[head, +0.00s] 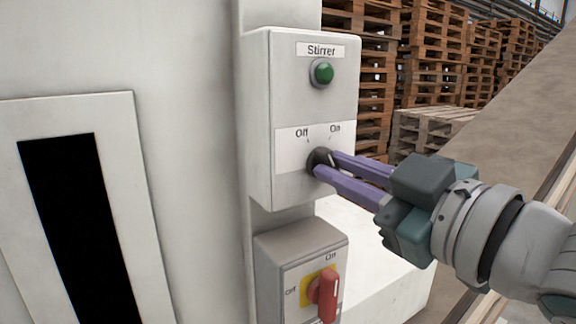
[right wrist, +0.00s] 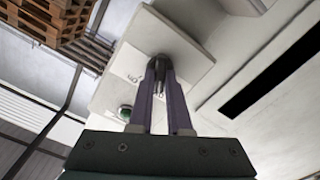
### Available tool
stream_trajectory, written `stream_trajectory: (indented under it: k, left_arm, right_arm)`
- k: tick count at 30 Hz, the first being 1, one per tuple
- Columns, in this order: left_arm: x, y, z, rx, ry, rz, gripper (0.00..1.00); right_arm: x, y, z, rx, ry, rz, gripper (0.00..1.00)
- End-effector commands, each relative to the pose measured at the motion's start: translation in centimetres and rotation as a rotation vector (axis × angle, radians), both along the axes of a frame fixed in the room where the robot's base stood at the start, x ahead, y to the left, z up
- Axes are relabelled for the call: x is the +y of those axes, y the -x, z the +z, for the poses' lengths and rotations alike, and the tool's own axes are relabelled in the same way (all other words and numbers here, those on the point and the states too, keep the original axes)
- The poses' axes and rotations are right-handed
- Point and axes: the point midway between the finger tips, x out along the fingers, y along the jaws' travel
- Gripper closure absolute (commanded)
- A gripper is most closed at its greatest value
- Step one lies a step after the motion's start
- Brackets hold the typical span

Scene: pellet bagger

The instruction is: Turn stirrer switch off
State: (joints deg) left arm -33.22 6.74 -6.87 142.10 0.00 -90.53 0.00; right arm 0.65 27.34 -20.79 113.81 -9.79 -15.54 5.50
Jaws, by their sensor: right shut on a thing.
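The stirrer box (head: 260,120) is a pale box on the machine wall, labelled "Stirrer", with a green lamp (head: 322,72) near its top. Below the lamp is the black stirrer switch knob (head: 318,160) between the "Off" and "On" marks. My right gripper (head: 324,163) reaches in from the right with its purple fingers closed on the knob. The fingers cover part of the knob, so where it points is hard to tell. In the right wrist view the fingertips hold the knob (right wrist: 158,64). My left gripper is not in view.
A lower box (head: 275,262) with a red rotary switch (head: 327,292) on a yellow plate sits just under my right gripper. A dark slot (head: 75,220) in a pale frame is on the left. Wooden pallets (head: 440,50) are stacked behind. A sloping beige surface (head: 510,120) is at right.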

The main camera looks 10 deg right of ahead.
Motion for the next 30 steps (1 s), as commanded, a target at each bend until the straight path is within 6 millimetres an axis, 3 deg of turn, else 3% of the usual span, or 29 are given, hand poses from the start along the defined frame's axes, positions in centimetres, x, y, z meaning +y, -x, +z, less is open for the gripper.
stream_trajectory:
  k: [15,16,24,30]
  left_arm:
    - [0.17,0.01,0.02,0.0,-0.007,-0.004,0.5]
    - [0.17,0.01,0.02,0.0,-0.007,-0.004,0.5]
    - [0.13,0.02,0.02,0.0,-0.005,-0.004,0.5]
    - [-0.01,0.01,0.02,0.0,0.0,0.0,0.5]
  right_arm:
    - [0.03,0.0,0.02,-0.009,0.023,0.001,1.0]
    - [0.03,0.0,0.02,-0.009,0.023,0.001,0.83]
    - [0.02,0.0,0.01,-0.009,0.021,0.001,0.54]
    - [0.0,0.01,0.0,-0.008,0.021,0.0,0.54]
